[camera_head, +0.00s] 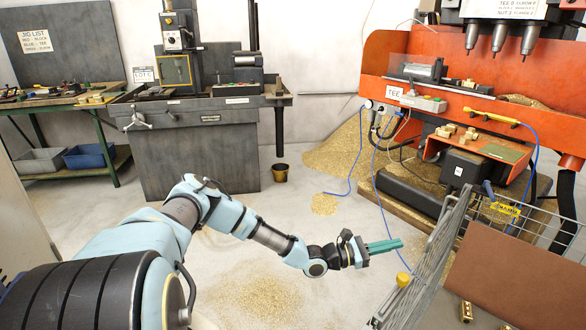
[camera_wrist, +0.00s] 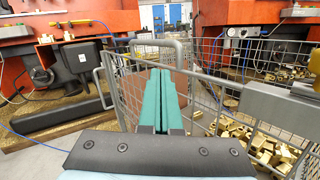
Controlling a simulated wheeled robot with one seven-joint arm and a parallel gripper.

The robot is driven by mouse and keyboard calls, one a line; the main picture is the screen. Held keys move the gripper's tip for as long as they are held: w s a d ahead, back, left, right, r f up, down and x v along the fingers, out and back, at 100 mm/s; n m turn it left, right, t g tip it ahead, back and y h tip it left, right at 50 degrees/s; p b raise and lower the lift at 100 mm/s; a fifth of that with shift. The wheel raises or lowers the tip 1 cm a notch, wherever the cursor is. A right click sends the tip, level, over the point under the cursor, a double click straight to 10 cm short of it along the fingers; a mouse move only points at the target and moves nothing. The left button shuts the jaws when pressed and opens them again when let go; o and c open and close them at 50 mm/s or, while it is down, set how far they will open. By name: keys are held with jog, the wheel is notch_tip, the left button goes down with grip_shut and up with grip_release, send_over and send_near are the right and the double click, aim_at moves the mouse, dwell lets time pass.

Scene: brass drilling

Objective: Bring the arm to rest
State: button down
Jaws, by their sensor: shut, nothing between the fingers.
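My gripper (camera_head: 384,246) is at the end of my arm, which reaches out low over the floor in the middle of the head view. Its two green fingers lie together, shut, with nothing between them. In the wrist view the green fingers (camera_wrist: 158,100) point forward toward the wire cart (camera_wrist: 205,75). In the head view the gripper is just left of the cart's near side (camera_head: 428,265). I cannot tell whether the fingertips are clear of the cart's wire.
An orange drilling machine (camera_head: 455,50) stands at the right, with brass chips (camera_head: 340,150) on the floor beside it. A grey machine (camera_head: 190,140) and a green-legged bench (camera_head: 62,102) stand at the back left. A blue hose (camera_head: 385,215) trails on the floor. Brass pieces (camera_wrist: 265,145) lie in the cart.

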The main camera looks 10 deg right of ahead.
jog(key=s+a+r+m+g+y, duration=0.2)
jog(key=a+m+y, duration=0.35)
jog(key=a, duration=0.35)
jog(key=s+a+r+m+g+y, duration=0.25)
jog(key=a+m+y, duration=0.25)
jog(key=a+m, duration=0.3)
jog(key=w+a+r+t+y, duration=0.1)
jog(key=a+r+t+y, duration=0.1)
jog(key=a+r, duration=0.4)
jog(key=a+r+m+t+y, duration=0.1)
jog(key=a+r+t+y, duration=0.2)
jog(key=a, duration=1.2)
jog(key=w+a+r+m+t+y, duration=0.1)
jog(key=a+r+t+y, duration=0.2)
jog(key=a+r, duration=0.5)
jog(key=a, duration=0.3)
jog(key=shift+w+a+r, duration=0.25)
jog(key=shift+w+r, duration=0.05)
jog(key=shift+m+t+y, duration=0.25)
